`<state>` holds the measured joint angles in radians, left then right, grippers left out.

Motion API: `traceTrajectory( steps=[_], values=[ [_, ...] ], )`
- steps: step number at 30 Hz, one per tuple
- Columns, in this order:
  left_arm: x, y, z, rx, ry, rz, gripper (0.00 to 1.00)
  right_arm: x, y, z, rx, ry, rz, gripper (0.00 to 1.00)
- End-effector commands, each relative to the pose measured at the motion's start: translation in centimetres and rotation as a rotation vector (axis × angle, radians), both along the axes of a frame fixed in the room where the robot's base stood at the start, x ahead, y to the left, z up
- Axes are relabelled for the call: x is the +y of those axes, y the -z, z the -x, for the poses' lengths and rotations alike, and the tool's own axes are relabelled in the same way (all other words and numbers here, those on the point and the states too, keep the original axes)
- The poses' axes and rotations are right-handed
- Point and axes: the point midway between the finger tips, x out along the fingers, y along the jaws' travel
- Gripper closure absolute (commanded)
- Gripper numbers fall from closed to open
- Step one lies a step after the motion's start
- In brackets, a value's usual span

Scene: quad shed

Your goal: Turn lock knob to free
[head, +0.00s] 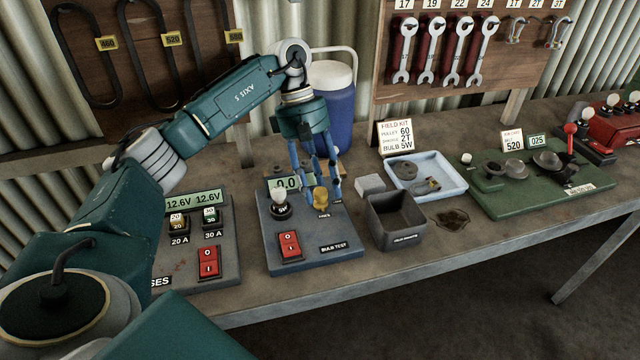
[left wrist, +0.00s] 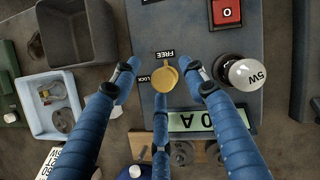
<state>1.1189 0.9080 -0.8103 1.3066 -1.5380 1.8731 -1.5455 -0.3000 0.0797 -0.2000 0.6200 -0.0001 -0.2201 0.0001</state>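The yellow lock knob (head: 321,198) stands on the grey bulb test box (head: 312,232). It also shows in the left wrist view (left wrist: 166,80), beside the black FREE label (left wrist: 158,55) and the LOCK label (left wrist: 154,77). I cannot tell surely which label it points to. My left gripper (head: 322,182) reaches down over the knob. In the left wrist view its blue fingers (left wrist: 163,82) are spread apart around the knob, with gaps visible beside it. My right gripper is in neither view.
The box also carries a bulb (head: 281,206), a red switch (head: 289,245) and a green display (head: 285,184). A dark grey bin (head: 394,232) and a light blue tray (head: 452,187) stand to the right. A blue cooler (head: 335,115) stands behind.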

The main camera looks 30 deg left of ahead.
Motion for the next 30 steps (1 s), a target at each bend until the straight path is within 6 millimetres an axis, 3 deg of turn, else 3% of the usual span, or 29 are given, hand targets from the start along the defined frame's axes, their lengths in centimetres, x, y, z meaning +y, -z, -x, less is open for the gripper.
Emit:
traceTrajectory(
  steps=[7, 18, 24, 30],
  values=[
    [0.4, -0.7, -0.2, -0.001, -0.004, -0.002, 0.56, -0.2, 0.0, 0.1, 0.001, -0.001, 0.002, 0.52],
    [2.9, -7.8, -1.1, -0.004, -0.002, -0.004, 0.56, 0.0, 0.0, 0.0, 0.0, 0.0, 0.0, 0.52],
    [3.8, -10.1, -1.4, -0.002, 0.0, -0.003, 0.56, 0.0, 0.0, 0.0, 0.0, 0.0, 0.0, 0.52],
    [4.1, -11.0, -1.4, -0.001, 0.0, -0.003, 0.56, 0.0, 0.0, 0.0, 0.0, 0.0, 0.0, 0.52]
  ],
)
